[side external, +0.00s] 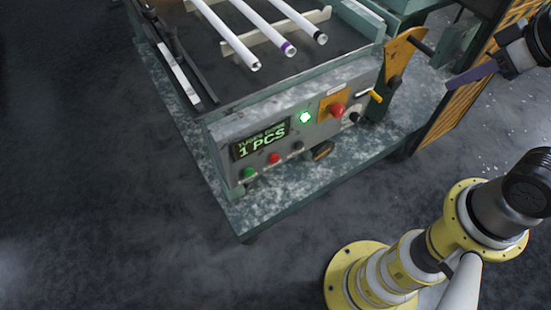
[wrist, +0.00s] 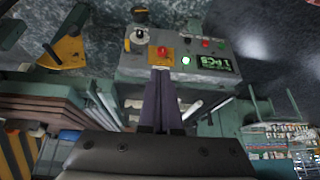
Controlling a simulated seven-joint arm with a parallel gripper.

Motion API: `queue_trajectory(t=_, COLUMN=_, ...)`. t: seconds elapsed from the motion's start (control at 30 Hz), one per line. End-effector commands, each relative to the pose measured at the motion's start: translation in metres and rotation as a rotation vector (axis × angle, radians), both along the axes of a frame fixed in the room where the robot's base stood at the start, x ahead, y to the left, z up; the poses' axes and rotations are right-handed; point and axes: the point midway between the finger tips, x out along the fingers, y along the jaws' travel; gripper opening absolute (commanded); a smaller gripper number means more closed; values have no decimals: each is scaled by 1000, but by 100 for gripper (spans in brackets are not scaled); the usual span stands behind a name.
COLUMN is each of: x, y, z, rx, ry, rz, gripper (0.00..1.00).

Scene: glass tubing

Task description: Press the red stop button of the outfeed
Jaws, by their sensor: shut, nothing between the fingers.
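The outfeed's control panel (side external: 318,133) faces out from the front of the machine. A large red mushroom button (side external: 337,110) sits on an orange plate; it also shows in the wrist view (wrist: 162,50). A smaller red button (side external: 274,158) is lower on the panel beside a green button (side external: 247,173); this red one shows in the wrist view too (wrist: 205,43). My gripper (side external: 449,83) is shut and empty, right of the panel and clear of it. In the wrist view its dark purple fingers (wrist: 160,74) point toward the panel, their tips just below the large red button in the picture.
Glass tubes (side external: 268,27) lie on the rack above.

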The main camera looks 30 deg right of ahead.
Motion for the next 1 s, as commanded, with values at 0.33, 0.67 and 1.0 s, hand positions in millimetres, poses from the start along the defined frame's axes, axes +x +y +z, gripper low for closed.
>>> queue_trajectory(t=0.33, x=104, y=92, z=-58, rx=83, ry=-48, rz=193, gripper=0)
queue_trajectory(t=0.67, x=147, y=183, z=-165, rx=72, ry=-116, rz=306, gripper=0)
queue_trajectory(t=1.0, x=121, y=229, z=-297, rx=-67, ry=-240, rz=430, gripper=0)
